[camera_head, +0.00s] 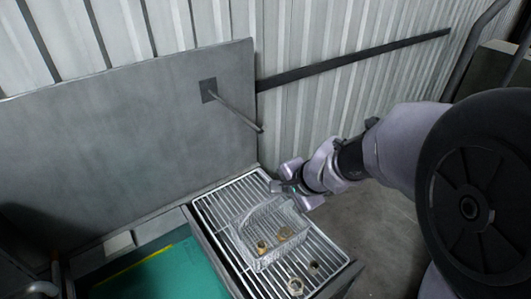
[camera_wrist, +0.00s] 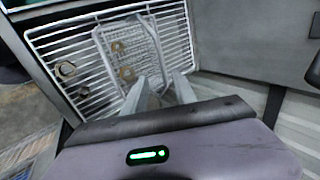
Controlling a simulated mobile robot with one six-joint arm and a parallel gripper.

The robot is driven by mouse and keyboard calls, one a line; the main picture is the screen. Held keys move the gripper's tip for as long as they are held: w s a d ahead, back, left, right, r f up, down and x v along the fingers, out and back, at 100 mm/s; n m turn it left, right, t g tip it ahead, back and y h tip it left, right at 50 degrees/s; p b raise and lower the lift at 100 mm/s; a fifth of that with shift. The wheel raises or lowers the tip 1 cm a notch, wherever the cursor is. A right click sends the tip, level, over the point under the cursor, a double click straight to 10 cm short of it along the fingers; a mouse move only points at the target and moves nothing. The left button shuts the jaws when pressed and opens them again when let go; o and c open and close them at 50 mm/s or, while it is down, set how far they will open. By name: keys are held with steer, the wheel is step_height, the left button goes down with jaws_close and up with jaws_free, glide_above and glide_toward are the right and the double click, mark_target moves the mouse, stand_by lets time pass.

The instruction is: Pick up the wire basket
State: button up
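The wire basket (camera_head: 270,237) is a small mesh basket with a thin wire handle, standing on the white wire rack (camera_head: 222,206). Several brass-coloured ring-like parts (camera_head: 283,233) show within its outline. In the wrist view the basket (camera_wrist: 148,43) lies just beyond my fingertips. My gripper (camera_head: 284,189) is at the far right side of the basket, near its rim and handle. In the wrist view my gripper (camera_wrist: 160,86) has its two fingers apart, with nothing clearly held between them. Whether a finger touches the basket I cannot tell.
Loose brass-coloured rings (camera_head: 296,286) lie on the rack in front of the basket. A grey upright panel (camera_head: 120,130) with a protruding rod (camera_head: 235,110) stands behind. A teal surface (camera_head: 165,275) lies to the left. Corrugated wall is at the back.

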mark_target(271, 198)
steer(key=b+x, duration=0.3)
steer(key=x, duration=0.7)
steer(key=shift+w+d, duration=0.15)
steer(key=shift+w, duration=0.05)
steer(key=shift+s+r, duration=0.1)
steer(key=shift+r, duration=0.05)
jaws_close()
stand_by(0.7)
